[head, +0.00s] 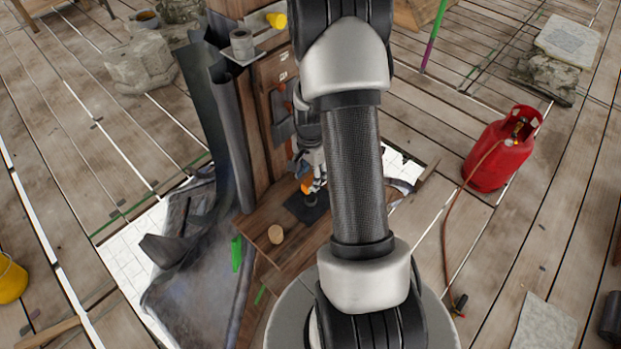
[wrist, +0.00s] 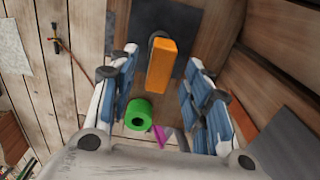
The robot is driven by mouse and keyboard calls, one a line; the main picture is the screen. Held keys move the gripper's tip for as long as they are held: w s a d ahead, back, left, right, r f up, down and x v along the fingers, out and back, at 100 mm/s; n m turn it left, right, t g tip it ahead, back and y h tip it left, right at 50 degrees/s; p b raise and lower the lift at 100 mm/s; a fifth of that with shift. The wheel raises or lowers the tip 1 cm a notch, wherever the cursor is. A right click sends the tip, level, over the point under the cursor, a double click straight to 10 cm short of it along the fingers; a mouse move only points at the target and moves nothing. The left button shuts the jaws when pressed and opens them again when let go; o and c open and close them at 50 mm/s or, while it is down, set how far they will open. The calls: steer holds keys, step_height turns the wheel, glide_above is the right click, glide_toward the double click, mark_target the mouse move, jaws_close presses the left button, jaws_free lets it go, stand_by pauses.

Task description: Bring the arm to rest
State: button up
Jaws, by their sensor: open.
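My gripper (wrist: 163,58) is open, with its blue-padded fingers on either side of an orange block (wrist: 161,66). Gaps show between the block and both fingers. The block stands over a dark square patch (wrist: 190,20) on the wood, with a dark round piece beside its top end. In the head view my gripper (head: 314,184) is low beside a wooden post, partly hidden by my arm. The orange block (head: 306,185) shows at its fingertips, above the dark patch (head: 300,208). My arm reaches down through the middle of the head view.
A wooden post (head: 262,115) with grey sheeting stands close left of my gripper. A small wooden cylinder (head: 275,234) is on the board nearby. A red gas bottle (head: 497,152) with a hose is at right. A green ring (wrist: 139,114) shows in the wrist view.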

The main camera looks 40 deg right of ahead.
step_height(320, 180, up, 9)
steer(key=shift+r, duration=0.2)
